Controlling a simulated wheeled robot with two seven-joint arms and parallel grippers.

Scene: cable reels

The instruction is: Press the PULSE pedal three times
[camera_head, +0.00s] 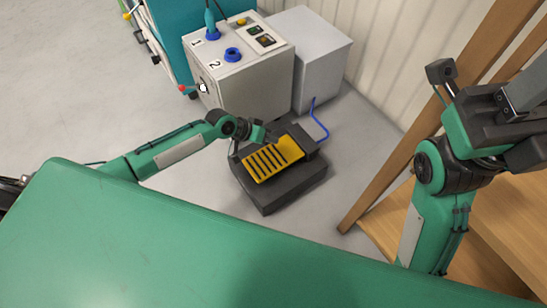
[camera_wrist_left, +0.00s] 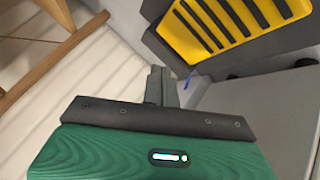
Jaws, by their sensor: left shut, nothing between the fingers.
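The pedal is a yellow plate with black slots (camera_head: 272,160) on a dark base (camera_head: 285,193), on the floor in front of a grey box. No PULSE label is readable on it. My left gripper (camera_head: 268,139) is shut and empty, at the pedal's far left edge; I cannot tell whether it touches. In the left wrist view the shut fingers (camera_wrist_left: 160,84) point toward the dark frame beside the yellow plate (camera_wrist_left: 235,25). My right gripper (camera_head: 526,122) is at the right edge, far from the pedal, partly cut off; its jaw state is unclear.
A grey control box (camera_head: 245,85) with blue sockets marked 1 and 2 stands behind the pedal, beside a plain grey box (camera_head: 318,55). A blue cable (camera_head: 318,122) runs behind the pedal. A wooden frame (camera_head: 395,175) is at right. Floor left of the pedal is clear.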

